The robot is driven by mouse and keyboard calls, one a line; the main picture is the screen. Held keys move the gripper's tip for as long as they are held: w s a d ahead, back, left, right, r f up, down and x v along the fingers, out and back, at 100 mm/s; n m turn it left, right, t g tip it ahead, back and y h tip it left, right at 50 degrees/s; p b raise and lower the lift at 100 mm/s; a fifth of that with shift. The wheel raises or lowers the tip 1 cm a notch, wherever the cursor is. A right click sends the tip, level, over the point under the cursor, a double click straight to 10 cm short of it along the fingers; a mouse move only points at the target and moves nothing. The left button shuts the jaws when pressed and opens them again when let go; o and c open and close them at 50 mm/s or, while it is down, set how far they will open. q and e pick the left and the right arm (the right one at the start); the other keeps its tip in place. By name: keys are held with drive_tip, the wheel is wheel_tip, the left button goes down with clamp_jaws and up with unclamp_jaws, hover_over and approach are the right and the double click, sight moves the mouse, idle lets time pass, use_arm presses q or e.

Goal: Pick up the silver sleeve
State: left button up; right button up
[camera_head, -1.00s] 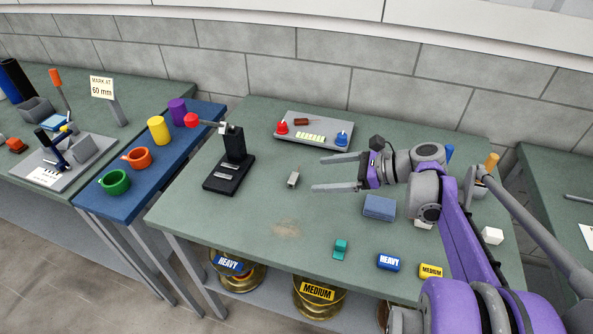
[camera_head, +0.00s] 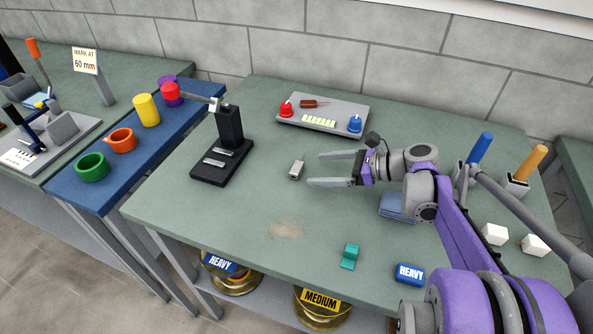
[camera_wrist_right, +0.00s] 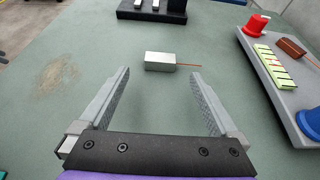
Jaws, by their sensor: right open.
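The silver sleeve (camera_head: 297,169) is a small grey metal block with a thin reddish rod at one end. It lies on the green table, near its middle. It also shows in the right wrist view (camera_wrist_right: 160,61), just beyond the fingertips and roughly centred between them. My right gripper (camera_head: 312,169) is open and empty. It points left in the head view, its fingertips close to the sleeve's right side. In the wrist view its fingers (camera_wrist_right: 160,73) are spread wide, with only bare table between them. My left gripper is not in view.
A black stand (camera_head: 222,166) is left of the sleeve. Behind is a grey tray (camera_head: 341,112) with red and blue knobs.

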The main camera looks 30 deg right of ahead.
sight(301, 168)
drive_tip(key=x, duration=0.5)
drive_tip(key=shift+w+a+r+b, duration=0.1)
drive_tip(key=shift+w+a+b, duration=0.05)
drive_tip(key=shift+w+b, duration=0.15)
drive_tip(key=shift+s, duration=0.1)
drive_tip(key=c, duration=1.4)
drive_tip(key=shift+r, duration=0.1)
drive_tip(key=shift+c, duration=0.2)
